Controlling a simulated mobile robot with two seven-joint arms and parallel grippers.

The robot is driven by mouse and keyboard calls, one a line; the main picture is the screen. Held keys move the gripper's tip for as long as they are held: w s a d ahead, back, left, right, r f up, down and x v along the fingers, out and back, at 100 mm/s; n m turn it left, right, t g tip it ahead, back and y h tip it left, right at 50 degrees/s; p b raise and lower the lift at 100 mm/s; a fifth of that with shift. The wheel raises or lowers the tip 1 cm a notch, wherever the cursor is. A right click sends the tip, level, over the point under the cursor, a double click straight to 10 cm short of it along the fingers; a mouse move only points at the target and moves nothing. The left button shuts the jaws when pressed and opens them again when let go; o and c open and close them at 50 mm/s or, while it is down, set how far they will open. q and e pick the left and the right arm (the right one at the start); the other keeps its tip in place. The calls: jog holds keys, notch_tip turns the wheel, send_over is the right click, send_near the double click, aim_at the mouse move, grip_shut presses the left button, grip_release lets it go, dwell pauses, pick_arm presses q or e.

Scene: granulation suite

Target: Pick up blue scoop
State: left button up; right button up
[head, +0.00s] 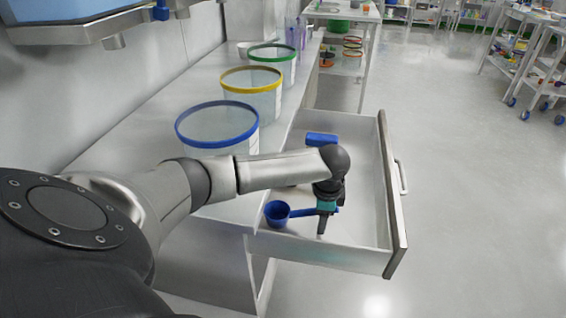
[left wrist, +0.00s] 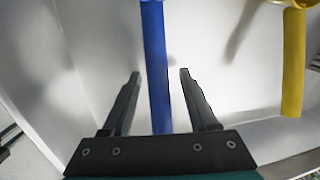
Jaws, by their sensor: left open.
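The blue scoop (head: 277,212) lies in the open drawer near its front left corner, its round cup at the left and its handle pointing right. My left gripper (head: 322,226) points down into the drawer at the handle. In the left wrist view the blue handle (left wrist: 154,60) runs between the two spread fingers of my left gripper (left wrist: 160,74), with a gap on each side. The gripper is open. It hides part of the handle in the head view. My right gripper is not in view.
The drawer (head: 386,150) stands open beside the bench. Another blue object (head: 321,139) lies farther back in it. A yellow handle (left wrist: 293,65) shows in the left wrist view. Blue-, yellow- and green-rimmed tubs (head: 217,122) line the bench.

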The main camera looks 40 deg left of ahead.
pick_arm(q)
grip_shut()
dwell(0.3)
dwell(1.0)
